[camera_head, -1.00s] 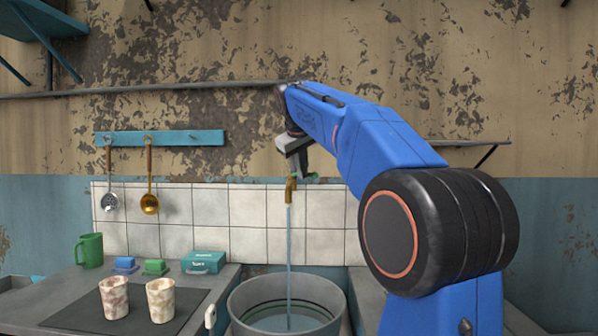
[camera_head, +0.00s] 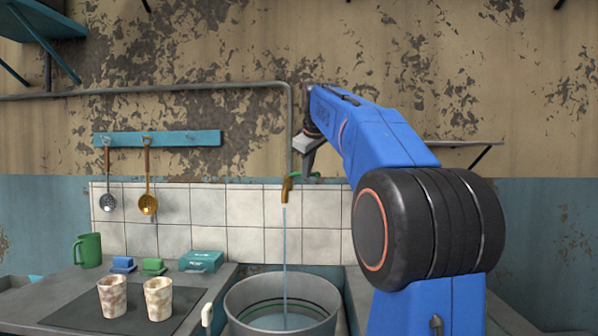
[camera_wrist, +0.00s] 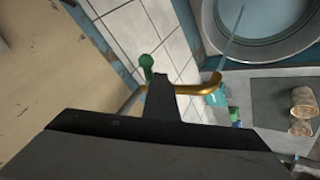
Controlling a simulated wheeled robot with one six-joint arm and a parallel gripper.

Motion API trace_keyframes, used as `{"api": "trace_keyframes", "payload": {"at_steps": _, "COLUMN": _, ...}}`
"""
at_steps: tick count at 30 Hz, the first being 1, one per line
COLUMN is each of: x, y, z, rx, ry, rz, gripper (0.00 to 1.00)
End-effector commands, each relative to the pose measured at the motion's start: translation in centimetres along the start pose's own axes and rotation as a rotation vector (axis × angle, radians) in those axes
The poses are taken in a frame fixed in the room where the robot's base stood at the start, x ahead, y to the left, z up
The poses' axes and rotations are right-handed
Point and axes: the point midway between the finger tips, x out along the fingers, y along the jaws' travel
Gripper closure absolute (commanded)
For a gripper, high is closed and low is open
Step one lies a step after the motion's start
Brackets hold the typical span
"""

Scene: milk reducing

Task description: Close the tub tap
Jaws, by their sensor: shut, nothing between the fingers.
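The brass tap (camera_head: 286,189) is on the wall above the metal tub (camera_head: 238,298), and a stream of water (camera_head: 285,240) runs from its spout into the tub. Its green handle (camera_head: 297,175) shows behind and beside my gripper (camera_head: 307,176). In the wrist view the green handle (camera_wrist: 147,68) is just left of my fingertips (camera_wrist: 160,78), and the brass spout (camera_wrist: 208,84) is to their right. My gripper is shut and empty, close to the tap between handle and spout. I cannot tell whether it touches the handle. Part of the tap body is hidden by the fingers.
A wall pipe (camera_head: 290,125) runs down to the tap. On the left counter are two cups (camera_head: 158,298), a green mug (camera_head: 88,250), sponges and a teal box (camera_head: 202,261). Ladles hang from a blue rack (camera_head: 170,139). The tiled wall is close behind the tap.

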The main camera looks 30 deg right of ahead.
Motion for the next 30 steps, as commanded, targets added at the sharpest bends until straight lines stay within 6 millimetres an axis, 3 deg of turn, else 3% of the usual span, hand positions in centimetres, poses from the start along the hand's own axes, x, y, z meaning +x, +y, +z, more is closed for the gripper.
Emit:
{"api": "trace_keyframes", "payload": {"at_steps": 15, "x": 1.5, "y": 3.3, "z": 0.7, "rx": -0.056, "ry": 0.032, "rz": -0.035, "gripper": 1.00}}
{"api": "trace_keyframes", "payload": {"at_steps": 30, "x": 2.2, "y": 4.3, "z": 0.6, "rx": -0.056, "ry": 0.031, "rz": -0.033, "gripper": 1.00}}
